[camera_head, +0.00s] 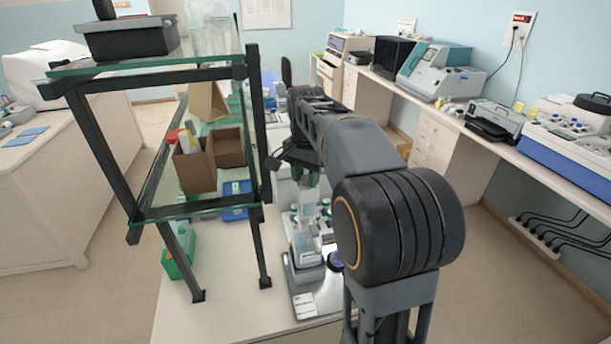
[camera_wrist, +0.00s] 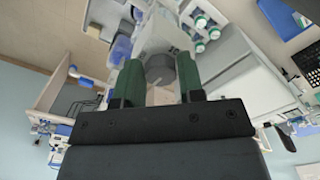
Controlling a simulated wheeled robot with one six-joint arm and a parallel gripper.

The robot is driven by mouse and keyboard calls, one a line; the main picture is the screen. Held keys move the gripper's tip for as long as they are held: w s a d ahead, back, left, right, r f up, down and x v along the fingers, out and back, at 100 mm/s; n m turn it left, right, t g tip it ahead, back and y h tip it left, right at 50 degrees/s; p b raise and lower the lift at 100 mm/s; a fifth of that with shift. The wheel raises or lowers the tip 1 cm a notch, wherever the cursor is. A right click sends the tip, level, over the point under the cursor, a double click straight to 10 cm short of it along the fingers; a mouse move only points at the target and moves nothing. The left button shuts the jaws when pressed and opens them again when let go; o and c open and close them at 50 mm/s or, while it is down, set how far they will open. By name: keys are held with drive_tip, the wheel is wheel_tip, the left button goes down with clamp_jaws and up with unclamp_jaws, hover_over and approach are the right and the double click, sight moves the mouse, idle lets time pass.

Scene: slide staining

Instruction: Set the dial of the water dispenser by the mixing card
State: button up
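My gripper (camera_wrist: 160,62) has two green fingers set apart, with nothing clearly clamped between them. A grey round knob (camera_wrist: 160,68), apparently the dial, shows in the gap between the fingers in the wrist view. I cannot tell whether the fingers touch it. In the head view my gripper (camera_head: 308,180) points down above a pale, clear-topped device (camera_head: 307,248) on a grey base, which looks like the water dispenser. A small white card with print (camera_head: 305,304) lies at the front of that base; its text is too small to read, so I cannot confirm it as the mixing card.
A glass-shelved black rack (camera_head: 262,130) with cardboard boxes (camera_head: 195,165) stands left of my arm. A green box (camera_head: 180,255) sits beneath it. The table front (camera_head: 225,318) is clear.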

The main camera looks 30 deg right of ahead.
sight(306, 178)
drive_tip(key=o, duration=0.4)
drive_tip(key=shift+c, duration=0.2)
wheel_tip(306, 178, up, 14)
idle(0.4)
drive_tip(key=shift+f, duration=0.1)
idle(0.4)
